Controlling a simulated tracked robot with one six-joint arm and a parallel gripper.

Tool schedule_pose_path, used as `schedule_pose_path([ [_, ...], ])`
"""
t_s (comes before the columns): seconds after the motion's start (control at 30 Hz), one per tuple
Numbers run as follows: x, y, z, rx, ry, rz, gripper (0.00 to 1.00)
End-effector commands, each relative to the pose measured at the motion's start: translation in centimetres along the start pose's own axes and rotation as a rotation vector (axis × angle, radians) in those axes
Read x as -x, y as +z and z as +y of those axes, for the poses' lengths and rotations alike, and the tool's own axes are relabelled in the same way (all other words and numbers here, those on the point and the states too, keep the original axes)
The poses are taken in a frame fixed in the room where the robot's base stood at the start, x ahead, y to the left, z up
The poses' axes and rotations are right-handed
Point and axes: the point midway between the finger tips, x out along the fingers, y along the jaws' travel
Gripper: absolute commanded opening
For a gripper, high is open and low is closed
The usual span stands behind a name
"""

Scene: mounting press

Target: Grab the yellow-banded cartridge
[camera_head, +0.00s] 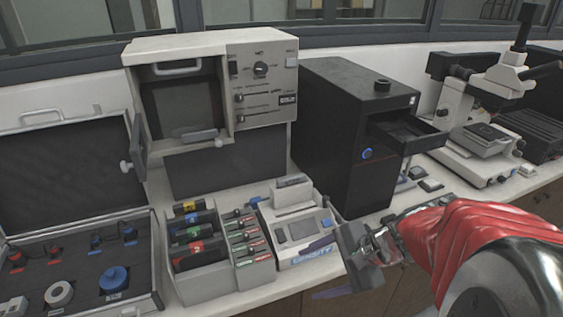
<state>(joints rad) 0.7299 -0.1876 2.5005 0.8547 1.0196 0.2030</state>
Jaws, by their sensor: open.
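The yellow-banded cartridge (189,207) is black with a yellow label. It lies in the back slot of a grey rack (207,286), behind similar cartridges with blue, green and red bands. My gripper (350,262) is at the lower right, in front of the bench edge. It is open and empty, well to the right of the rack and apart from it. My red-sleeved arm reaches in from the right.
A small white device (297,243) stands between the rack and my gripper. The beige press (262,90) with its open door is behind the rack. An open case (100,309) lies at left. A black box with an open drawer (408,135) and a microscope (487,100) stand at right.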

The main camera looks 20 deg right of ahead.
Motion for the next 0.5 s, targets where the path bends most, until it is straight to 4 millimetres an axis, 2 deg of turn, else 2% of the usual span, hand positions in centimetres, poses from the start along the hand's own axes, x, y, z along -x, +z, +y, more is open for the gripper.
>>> schedule_pose_path([
  [0.03,0.1,-1.3,0.0,-0.088,-0.036,-0.010,0.69],
  [0.27,1.2,-6.9,-0.5,-0.470,-0.239,-0.060,0.69],
  [0.5,3.6,-13.8,0.1,-0.840,-0.480,-0.103,0.69],
])
